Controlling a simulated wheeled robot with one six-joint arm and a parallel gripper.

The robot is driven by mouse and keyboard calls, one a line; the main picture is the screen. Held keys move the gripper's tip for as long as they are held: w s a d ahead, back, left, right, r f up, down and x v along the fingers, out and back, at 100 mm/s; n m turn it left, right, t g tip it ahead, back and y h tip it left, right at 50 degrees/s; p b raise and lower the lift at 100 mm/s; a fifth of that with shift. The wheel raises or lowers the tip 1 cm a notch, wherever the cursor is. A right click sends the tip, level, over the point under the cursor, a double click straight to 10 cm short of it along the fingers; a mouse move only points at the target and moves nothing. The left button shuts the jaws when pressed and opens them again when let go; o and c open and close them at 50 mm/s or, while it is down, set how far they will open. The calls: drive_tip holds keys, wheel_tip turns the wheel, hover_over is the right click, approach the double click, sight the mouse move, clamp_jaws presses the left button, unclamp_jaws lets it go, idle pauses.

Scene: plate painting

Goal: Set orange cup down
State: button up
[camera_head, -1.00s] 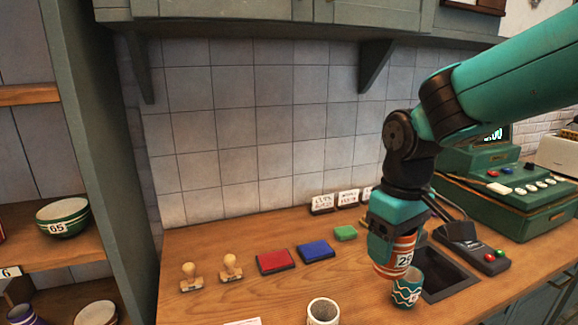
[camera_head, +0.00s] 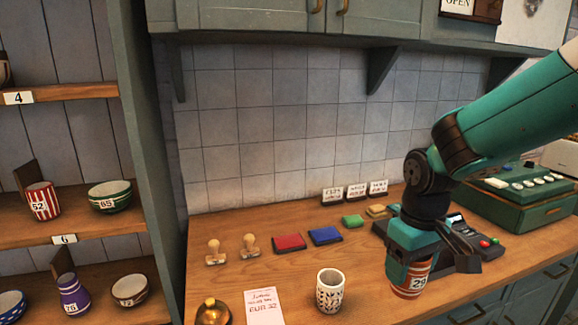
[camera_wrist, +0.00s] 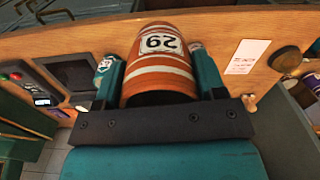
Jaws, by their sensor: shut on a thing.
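The orange cup (camera_head: 409,285) has white stripes and a label reading 29. My gripper (camera_head: 412,264) is shut on it, and the cup hangs below the jaws at the right part of the counter. In the wrist view the cup (camera_wrist: 160,72) lies between the two teal fingers. I cannot tell whether its base touches the wood. The wooden counter (camera_head: 250,276) spreads out to the left of it.
A white patterned cup (camera_head: 330,292) stands left of the orange cup. A price note (camera_head: 264,306) and a brass bell (camera_head: 212,312) lie further left. Stamps, a red pad (camera_head: 289,242) and a blue pad (camera_head: 325,236) sit behind.

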drive_tip(key=s+d+f+m, duration=0.1)
drive_tip(key=d+f, duration=0.3)
drive_tip(key=f, duration=0.7)
drive_tip(key=s+d+f+m, duration=0.1)
drive_tip(key=d+f+m, duration=0.2)
drive_tip(key=f, duration=0.8)
drive_tip(key=shift+d+m, duration=0.4)
drive_tip(key=shift+d, duration=0.3)
